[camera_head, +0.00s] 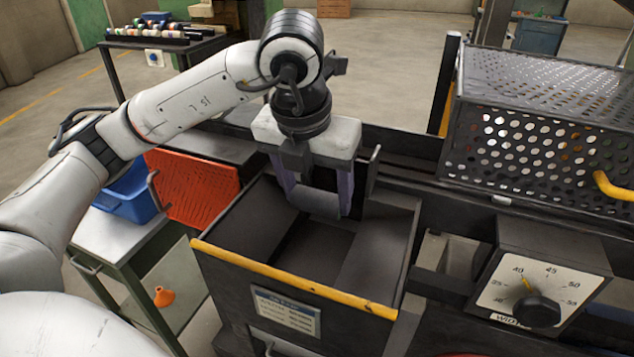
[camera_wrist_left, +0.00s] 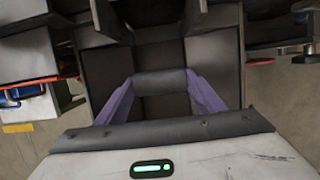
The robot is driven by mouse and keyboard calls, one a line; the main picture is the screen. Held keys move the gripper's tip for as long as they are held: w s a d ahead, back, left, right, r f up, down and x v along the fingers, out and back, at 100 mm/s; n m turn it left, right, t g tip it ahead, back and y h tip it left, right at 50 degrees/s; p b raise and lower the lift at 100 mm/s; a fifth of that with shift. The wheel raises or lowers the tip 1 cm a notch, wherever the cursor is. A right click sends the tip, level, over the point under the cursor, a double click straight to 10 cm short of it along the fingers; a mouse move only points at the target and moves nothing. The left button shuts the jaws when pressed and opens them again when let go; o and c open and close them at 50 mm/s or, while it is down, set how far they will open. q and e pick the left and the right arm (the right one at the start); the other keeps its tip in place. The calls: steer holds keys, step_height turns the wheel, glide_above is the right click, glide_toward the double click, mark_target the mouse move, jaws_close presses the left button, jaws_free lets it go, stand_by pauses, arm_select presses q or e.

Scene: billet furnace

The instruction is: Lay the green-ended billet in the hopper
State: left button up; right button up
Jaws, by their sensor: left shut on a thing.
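My left gripper (camera_head: 317,198) is shut on a dark, short billet (camera_head: 318,203), held level across the two purple-grey fingers. The billet also shows in the left wrist view (camera_wrist_left: 160,82) between the fingertips. Its ends are covered by the fingers, so I cannot see their colour. The hopper (camera_head: 290,278) is a dark open-topped box with sloping inner walls and a yellow front rim. The gripper points down over its back part, with the billet at or just above the opening; I cannot tell the exact height. I see no billet lying in the hopper. My right gripper is not in view.
A perforated metal guard (camera_head: 540,135) with a yellow handle stands at the right. A dial box (camera_head: 540,280) is at the lower right. An orange-red panel (camera_head: 195,190) and a blue bin (camera_head: 125,195) are to the left. A rack with several billets (camera_head: 155,32) stands behind.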

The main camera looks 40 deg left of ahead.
mark_target(317, 213)
arm_select(q)
steer(key=shift+f+b, duration=1.25)
steer(key=shift+f, duration=1)
steer(key=o, duration=1.6)
steer(key=shift+o, duration=1.1)
steer(key=shift+f, duration=0.1)
steer(key=p+v, duration=0.1)
steer(key=v, duration=0.9)
steer(key=shift+r, duration=0.25)
steer(key=shift+s+d, duration=0.1)
